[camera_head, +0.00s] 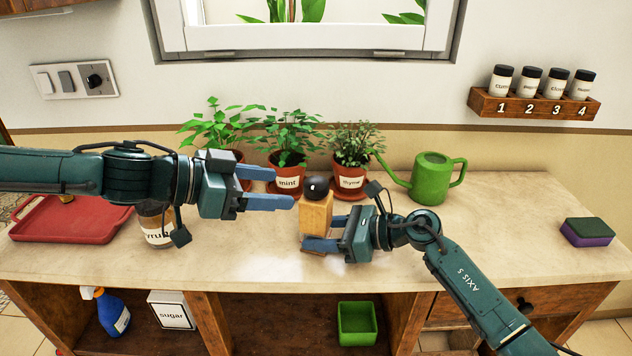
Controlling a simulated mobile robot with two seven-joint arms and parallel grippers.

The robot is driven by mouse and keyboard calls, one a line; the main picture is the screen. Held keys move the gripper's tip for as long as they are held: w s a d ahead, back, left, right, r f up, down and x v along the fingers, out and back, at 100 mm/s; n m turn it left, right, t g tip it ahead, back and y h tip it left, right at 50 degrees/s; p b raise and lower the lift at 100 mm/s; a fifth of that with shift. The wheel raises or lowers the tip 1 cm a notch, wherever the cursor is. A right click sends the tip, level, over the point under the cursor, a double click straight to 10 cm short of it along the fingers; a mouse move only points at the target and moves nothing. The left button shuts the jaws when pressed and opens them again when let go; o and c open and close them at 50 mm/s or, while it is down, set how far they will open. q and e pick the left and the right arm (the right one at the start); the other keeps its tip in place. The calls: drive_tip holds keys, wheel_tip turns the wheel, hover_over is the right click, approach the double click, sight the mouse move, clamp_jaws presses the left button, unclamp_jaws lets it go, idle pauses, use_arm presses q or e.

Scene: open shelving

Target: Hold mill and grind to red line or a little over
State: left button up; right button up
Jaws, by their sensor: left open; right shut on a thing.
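The mill (314,218) is a light wooden block body with a dark round top (316,187). It stands upright on the counter, centre front, below the mint and thyme pots. My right gripper (322,234) comes in from the right and is shut on the mill's body. My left gripper (280,188) is open and empty, its fingers pointing right, just left of the mill's dark top and apart from it. I cannot make out a red line on the mill. Part of the mill's lower body is hidden by my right fingers.
Potted plants, including mint (288,182) and thyme (351,183), and a green watering can (431,180) stand behind. A sponge (587,232) lies right. The front right counter is fairly clear.

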sight(317, 178)
use_arm(q)
drive_tip(key=shift+n+y, duration=0.3)
drive_tip(key=x, duration=0.3)
drive_tip(key=w+x, duration=0.1)
drive_tip(key=x, duration=0.2)
drive_tip(key=w+x, duration=0.1)
drive_tip(key=x, duration=0.3)
drive_tip(key=shift+a+r, duration=0.3)
drive_tip(key=c, duration=1)
drive_tip(key=m+g+h, duration=0.1)
drive_tip(key=m+g, duration=0.5)
drive_tip(key=shift+w+g+h, duration=0.1)
drive_tip(key=shift+g+h, duration=0.3)
drive_tip(key=m+g, duration=0.2)
drive_tip(key=m+g+y, duration=0.1)
drive_tip(key=m+g, duration=0.1)
drive_tip(key=shift+d+r+m+g, duration=0.1)
drive_tip(key=shift+r+m+g, duration=0.05)
drive_tip(key=shift+m+g, duration=0.15)
